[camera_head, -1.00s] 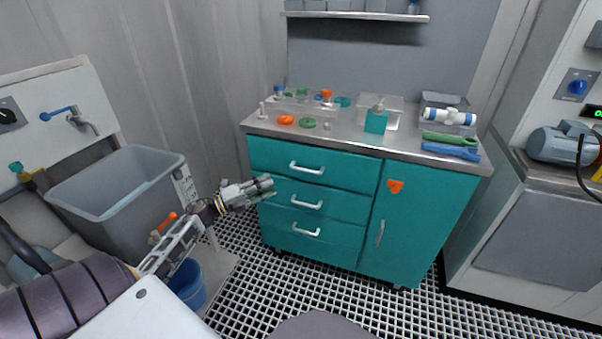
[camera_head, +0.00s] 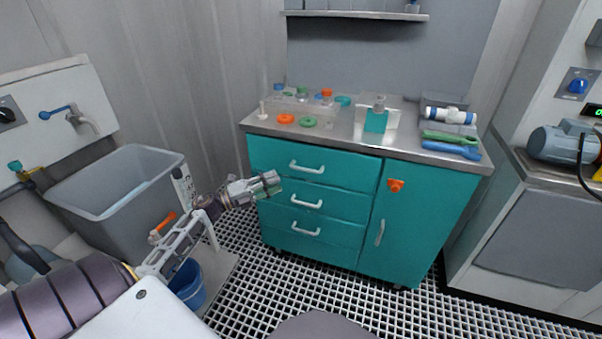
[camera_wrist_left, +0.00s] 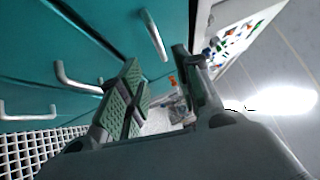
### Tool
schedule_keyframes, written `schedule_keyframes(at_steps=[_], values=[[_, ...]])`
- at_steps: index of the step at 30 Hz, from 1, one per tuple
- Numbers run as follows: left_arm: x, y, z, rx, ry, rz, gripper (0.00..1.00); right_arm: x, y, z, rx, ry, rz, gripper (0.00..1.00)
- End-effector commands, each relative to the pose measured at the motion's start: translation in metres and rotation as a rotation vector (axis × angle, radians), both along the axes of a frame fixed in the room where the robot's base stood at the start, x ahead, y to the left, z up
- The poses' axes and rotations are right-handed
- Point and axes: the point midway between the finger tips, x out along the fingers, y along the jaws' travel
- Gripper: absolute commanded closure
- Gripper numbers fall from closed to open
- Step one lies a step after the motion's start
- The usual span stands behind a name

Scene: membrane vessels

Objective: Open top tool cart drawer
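The teal tool cart (camera_head: 430,215) stands in the middle, with its three drawers shut and flush. The top drawer (camera_head: 345,170) has a white bar handle (camera_head: 307,167). My left gripper (camera_head: 271,183) is in front of the cart's left edge, below and left of that handle, and apart from it. In the left wrist view its two fingers (camera_wrist_left: 160,92) are spread, with nothing between them. The handle nearest the cart's top (camera_wrist_left: 153,36) lies beyond the gap between the fingers there. My right gripper is not in view.
Middle (camera_head: 306,202) and bottom (camera_head: 305,229) drawer handles sit below, with a cabinet door (camera_head: 425,225) to their right. Small parts and tools cover the cart top. A grey bin (camera_head: 120,180) and blue bucket (camera_head: 188,285) stand left. Grated floor in front is clear.

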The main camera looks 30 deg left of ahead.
Motion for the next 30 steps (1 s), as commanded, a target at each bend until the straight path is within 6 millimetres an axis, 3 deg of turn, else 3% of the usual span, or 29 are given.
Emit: schedule_keyframes(at_steps=[30], values=[[0.083,-0.053,0.013,0.0,-0.001,-0.001,0.66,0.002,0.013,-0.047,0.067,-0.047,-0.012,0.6]])
